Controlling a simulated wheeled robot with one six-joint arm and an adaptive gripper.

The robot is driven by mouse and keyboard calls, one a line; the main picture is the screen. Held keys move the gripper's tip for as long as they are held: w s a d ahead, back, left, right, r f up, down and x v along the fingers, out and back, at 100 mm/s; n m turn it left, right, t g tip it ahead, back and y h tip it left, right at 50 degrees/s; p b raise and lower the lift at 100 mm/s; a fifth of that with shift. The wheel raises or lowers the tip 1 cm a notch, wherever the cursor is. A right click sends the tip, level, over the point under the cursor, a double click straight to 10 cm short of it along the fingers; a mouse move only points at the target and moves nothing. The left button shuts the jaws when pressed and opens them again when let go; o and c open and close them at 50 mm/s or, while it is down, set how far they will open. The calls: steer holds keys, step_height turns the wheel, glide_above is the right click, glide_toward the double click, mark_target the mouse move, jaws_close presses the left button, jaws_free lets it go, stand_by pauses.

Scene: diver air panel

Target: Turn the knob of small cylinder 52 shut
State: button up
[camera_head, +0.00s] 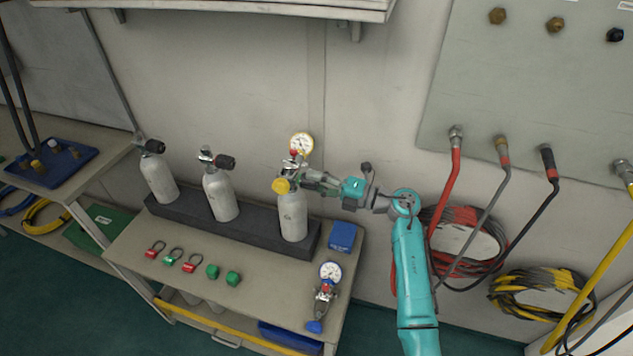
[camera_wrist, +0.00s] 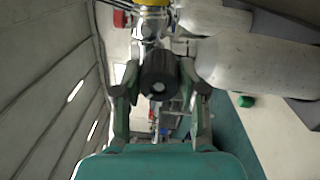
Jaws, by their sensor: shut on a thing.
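Three small grey cylinders stand in a dark rack: a left one (camera_head: 160,178), a middle one (camera_head: 221,194) and a right one (camera_head: 292,215). Their numbers are too small to read. The right cylinder carries a valve with a yellow cap (camera_head: 281,186) and a yellow-rimmed gauge (camera_head: 301,145). My gripper (camera_head: 306,178) reaches it from the right at valve height. In the wrist view a black knob (camera_wrist: 158,74) sits between the two fingers of my gripper (camera_wrist: 160,92), which are shut on it. My gripper hides this knob in the head view.
The dark rack (camera_head: 240,236) stands on a bench (camera_head: 135,235) against the wall. Red and green tags, green caps (camera_head: 233,278), a blue box (camera_head: 342,237) and a second gauge (camera_head: 331,271) lie on the bench. Hoses (camera_head: 452,175) hang from the wall panel at right.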

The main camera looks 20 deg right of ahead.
steer(key=m, duration=0.7)
steer(key=shift+f+m, duration=0.1)
steer(key=shift+m, duration=0.2)
steer(key=m, duration=0.3)
steer(key=shift+m+h, duration=0.3)
steer(key=shift+m, duration=0.1)
steer(key=m, duration=0.3)
steer(key=shift+s+m, duration=0.1)
steer(key=shift+m, duration=0.2)
steer(key=m, duration=0.3)
steer(key=shift+a, duration=0.1)
steer(key=m, duration=0.4)
steer(key=shift+s+g, duration=0.1)
steer(key=shift+g, duration=0.2)
steer(key=m, duration=0.6)
steer(key=shift+g, duration=0.3)
steer(key=shift+m, duration=0.3)
